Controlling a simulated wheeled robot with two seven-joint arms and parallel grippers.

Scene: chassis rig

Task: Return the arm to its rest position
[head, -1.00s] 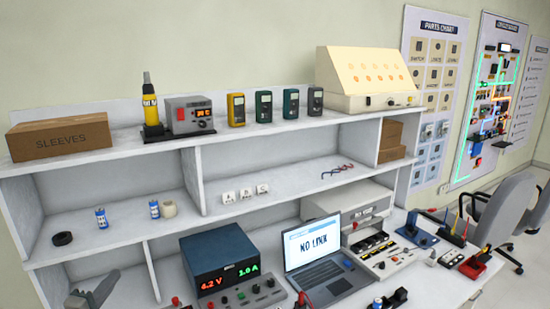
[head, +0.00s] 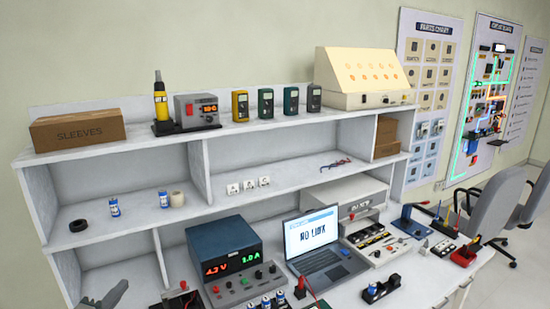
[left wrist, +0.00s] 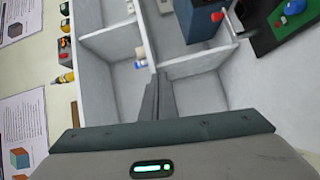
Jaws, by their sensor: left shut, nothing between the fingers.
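My left gripper (head: 116,292) shows at the lower left of the head view, in front of the shelf unit's lower left bay. In the left wrist view my left gripper (left wrist: 158,78) has its two fingers together, with nothing between them. The shelf unit (left wrist: 110,42) lies beyond the fingertips, and no contact shows. My right gripper does not show in either view.
The bench holds a power supply (head: 222,249), an open laptop (head: 318,242) and small parts. Batteries (head: 114,207) and a black ring (head: 78,226) sit on the middle shelf. Two chairs (head: 497,208) stand at the right.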

